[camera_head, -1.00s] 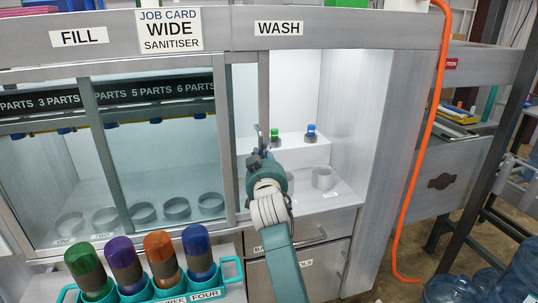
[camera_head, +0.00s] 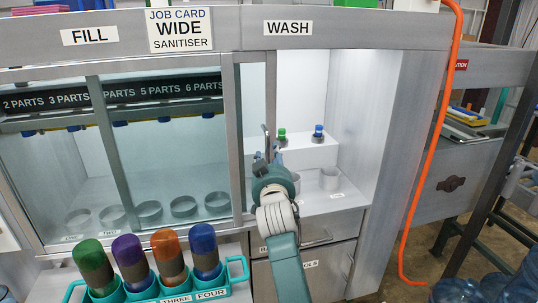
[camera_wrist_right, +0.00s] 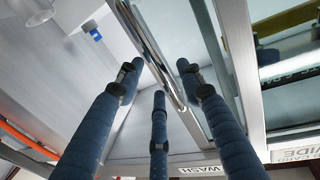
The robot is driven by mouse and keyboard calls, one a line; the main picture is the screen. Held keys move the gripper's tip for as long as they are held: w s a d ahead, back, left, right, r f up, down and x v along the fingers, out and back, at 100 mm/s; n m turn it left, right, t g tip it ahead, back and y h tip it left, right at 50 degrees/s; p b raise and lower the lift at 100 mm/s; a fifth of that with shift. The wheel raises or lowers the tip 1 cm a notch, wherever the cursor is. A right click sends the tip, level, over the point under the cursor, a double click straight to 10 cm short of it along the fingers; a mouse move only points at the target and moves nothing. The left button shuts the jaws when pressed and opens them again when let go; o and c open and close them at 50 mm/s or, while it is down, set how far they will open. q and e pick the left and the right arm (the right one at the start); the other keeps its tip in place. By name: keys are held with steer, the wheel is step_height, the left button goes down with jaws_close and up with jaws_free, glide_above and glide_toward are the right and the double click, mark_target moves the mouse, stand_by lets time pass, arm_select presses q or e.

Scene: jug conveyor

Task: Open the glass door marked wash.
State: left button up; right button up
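The wash bay, under the WASH label (camera_head: 288,28), has its right part uncovered. Its glass door (camera_head: 254,100), in a grey metal frame, stands at the left of the bay, partly overlapping the fill side. My right gripper (camera_head: 268,155) is at the door's right edge, by its upright handle. In the right wrist view, the metal handle bar (camera_wrist_right: 148,45) runs between the dark blue fingers of the right gripper (camera_wrist_right: 160,72). Their tips are spread apart, with no clear grip on the bar. My left gripper is not in view.
A teal carrier (camera_head: 238,288) with several coloured-cap jugs stands in front on the left. Inside the bay are a white step (camera_head: 305,150) with green and blue bottles, and a grey ring (camera_head: 330,178). An orange hose (camera_head: 432,130) hangs at the right.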

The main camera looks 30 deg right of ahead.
steer(key=v, duration=0.5)
steer(key=shift+s+a, duration=0.15)
steer(key=shift+f, duration=0.1)
